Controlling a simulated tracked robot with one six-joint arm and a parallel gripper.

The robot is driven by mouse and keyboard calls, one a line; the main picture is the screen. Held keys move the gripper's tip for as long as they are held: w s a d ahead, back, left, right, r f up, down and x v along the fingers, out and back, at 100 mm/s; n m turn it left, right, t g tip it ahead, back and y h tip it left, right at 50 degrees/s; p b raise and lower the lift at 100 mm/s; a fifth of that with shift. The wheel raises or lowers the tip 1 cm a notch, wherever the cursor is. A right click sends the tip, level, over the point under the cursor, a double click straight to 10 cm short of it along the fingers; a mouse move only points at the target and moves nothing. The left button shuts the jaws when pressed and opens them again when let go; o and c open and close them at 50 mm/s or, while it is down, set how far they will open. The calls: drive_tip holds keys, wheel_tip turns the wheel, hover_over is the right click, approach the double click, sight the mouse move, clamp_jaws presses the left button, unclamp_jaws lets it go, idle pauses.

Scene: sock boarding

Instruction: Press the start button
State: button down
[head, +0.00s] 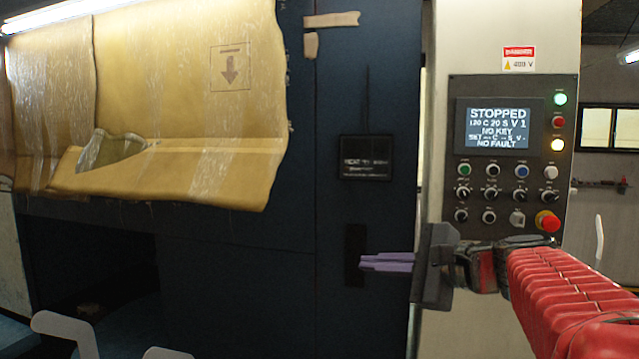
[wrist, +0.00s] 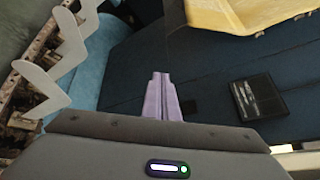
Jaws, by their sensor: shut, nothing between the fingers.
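The control panel (head: 511,88) is on a pale column at the right of the head view. Its screen (head: 499,127) reads STOPPED, NO KEY and NO FAULT. Below it are rows of small buttons and knobs, including a blue one (head: 521,170) and a white one (head: 550,172). Their labels are too small to read, so I cannot tell which is the start button. A red emergency stop (head: 547,221) sits at the lower right. My gripper (head: 363,262) has purple fingers, shut and empty, left of and below the panel, pointing left; they also show in the wrist view (wrist: 160,75).
A dark blue machine front with a black sign (head: 366,158) is behind my gripper. A yellowish wrapped cover (head: 190,60) hangs at the upper left. White flat forms (head: 65,328) stand at the lower left, also left in the wrist view (wrist: 40,88).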

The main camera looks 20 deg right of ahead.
sight(465, 170)
drive_tip(key=s+d+r+m+t+h, duration=0.1)
drive_tip(key=d+r+m+t, duration=0.3)
drive_tip(key=d+r, duration=0.3)
drive_tip(key=s+d+r+m+t+h, duration=0.1)
drive_tip(key=d+r, duration=0.6)
drive_tip(key=d, duration=0.8)
drive_tip(key=m+t+h, duration=0.1)
drive_tip(key=m+t, duration=0.1)
drive_tip(key=m, duration=0.1)
drive_tip(key=shift+r+m+t, duration=0.25)
drive_tip(key=shift+m+t, duration=0.15)
drive_tip(key=shift+w, duration=0.2)
drive_tip(key=w+d, duration=0.1)
drive_tip(key=w, duration=0.1)
drive_tip(key=w+d, duration=0.3)
drive_tip(key=w, duration=0.2)
drive_tip(key=shift+d, duration=0.4)
drive_tip(key=shift+w+d, duration=0.1)
drive_tip(key=shift+w+d, duration=0.2)
